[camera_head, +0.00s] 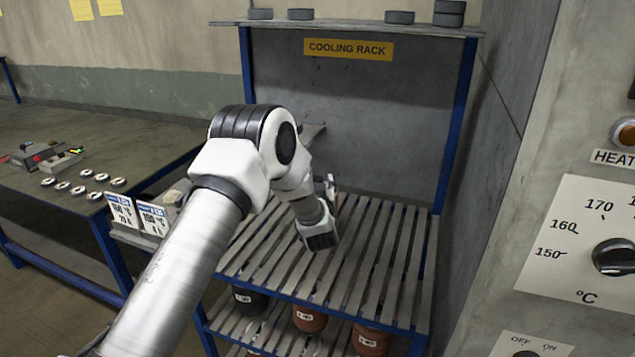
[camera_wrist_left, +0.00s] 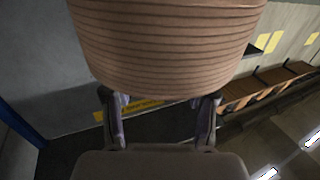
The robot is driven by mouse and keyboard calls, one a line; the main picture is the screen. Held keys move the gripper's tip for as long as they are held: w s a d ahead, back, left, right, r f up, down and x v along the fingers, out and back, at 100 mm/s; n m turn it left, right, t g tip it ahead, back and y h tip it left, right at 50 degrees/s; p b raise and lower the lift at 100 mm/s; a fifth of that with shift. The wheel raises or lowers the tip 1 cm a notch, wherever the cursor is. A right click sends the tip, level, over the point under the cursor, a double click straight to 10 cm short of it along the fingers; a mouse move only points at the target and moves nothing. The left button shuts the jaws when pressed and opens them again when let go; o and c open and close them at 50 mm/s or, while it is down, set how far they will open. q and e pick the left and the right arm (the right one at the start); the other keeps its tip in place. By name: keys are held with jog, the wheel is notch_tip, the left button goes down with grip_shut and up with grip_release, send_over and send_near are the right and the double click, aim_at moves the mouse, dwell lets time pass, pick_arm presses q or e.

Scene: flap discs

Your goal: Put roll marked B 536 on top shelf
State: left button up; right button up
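In the left wrist view a large brown ridged roll (camera_wrist_left: 165,45) fills the top of the picture, over the ends of the two fingers. My left gripper (camera_wrist_left: 160,112) appears shut on it; the exact contact is hidden. No B 536 mark shows. In the head view my left gripper (camera_head: 331,187) is above the slatted shelf (camera_head: 385,245) of the cooling rack, mostly hidden behind my wrist, with only a sliver of brown beside it. The rack's uppermost board (camera_head: 345,27) carries several dark discs. My right gripper is not in view.
Below the slatted shelf stand a dark roll (camera_head: 249,300) and reddish labelled rolls (camera_head: 310,319) (camera_head: 371,339). A table (camera_head: 60,235) with small rings is at left. A grey panel with a dial (camera_head: 615,257) stands close at right. The slats right of my wrist are clear.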

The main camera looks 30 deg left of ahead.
pick_arm(q)
jog(key=b+v, duration=0.4)
jog(key=v, duration=0.8)
jog(key=shift+a, duration=0.1)
